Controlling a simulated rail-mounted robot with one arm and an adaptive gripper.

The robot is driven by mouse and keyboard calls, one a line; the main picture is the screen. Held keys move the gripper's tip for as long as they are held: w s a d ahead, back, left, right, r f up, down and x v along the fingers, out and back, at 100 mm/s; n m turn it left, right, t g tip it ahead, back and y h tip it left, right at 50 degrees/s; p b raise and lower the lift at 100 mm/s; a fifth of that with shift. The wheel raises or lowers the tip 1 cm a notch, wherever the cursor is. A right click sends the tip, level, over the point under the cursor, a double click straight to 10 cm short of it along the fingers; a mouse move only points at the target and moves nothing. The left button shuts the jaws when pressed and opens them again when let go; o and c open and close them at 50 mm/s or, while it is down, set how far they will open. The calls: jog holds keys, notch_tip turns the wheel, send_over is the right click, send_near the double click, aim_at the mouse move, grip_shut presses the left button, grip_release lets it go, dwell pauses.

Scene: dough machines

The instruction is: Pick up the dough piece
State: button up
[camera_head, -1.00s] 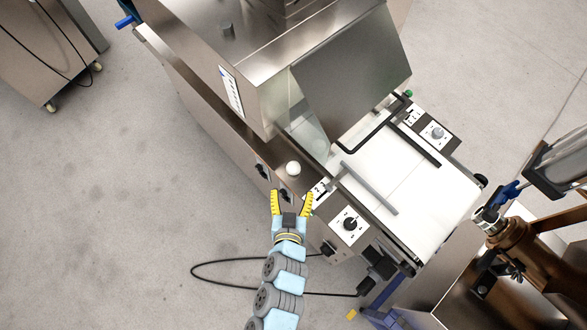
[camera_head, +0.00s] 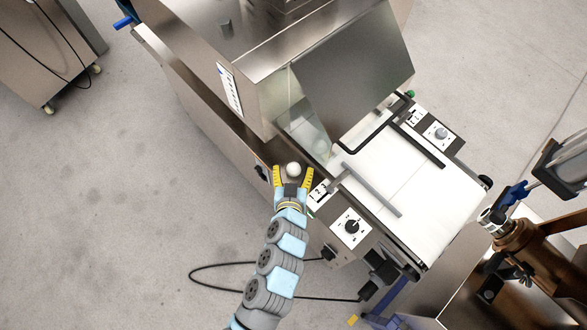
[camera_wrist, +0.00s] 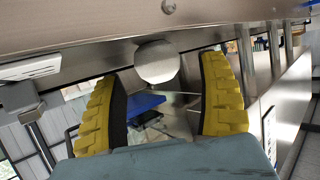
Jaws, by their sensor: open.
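The dough piece (camera_head: 293,169) is a small whitish ball on the narrow metal ledge along the side of the machine, below the clear guard. My gripper (camera_head: 292,176) has two yellow fingers, spread open, one on each side of the dough piece in the head view. In the wrist view, the dough piece (camera_wrist: 156,62) shows as a greyish round shape between the upper parts of the fingers, with a gap on both sides. I see no contact, and the gripper (camera_wrist: 158,80) holds nothing. The depth between fingertips and dough is hard to tell.
The steel machine housing (camera_head: 240,95) rises behind the dough. The white conveyor belt (camera_head: 405,185) and control panel with a knob (camera_head: 351,227) lie to the right. Another machine (camera_head: 520,265) stands at the lower right.

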jog(key=shift+x, duration=0.95)
jog(key=shift+f, duration=0.1)
jog(key=shift+s, duration=0.1)
jog(key=shift+c, duration=0.4)
jog(key=c, duration=1.2)
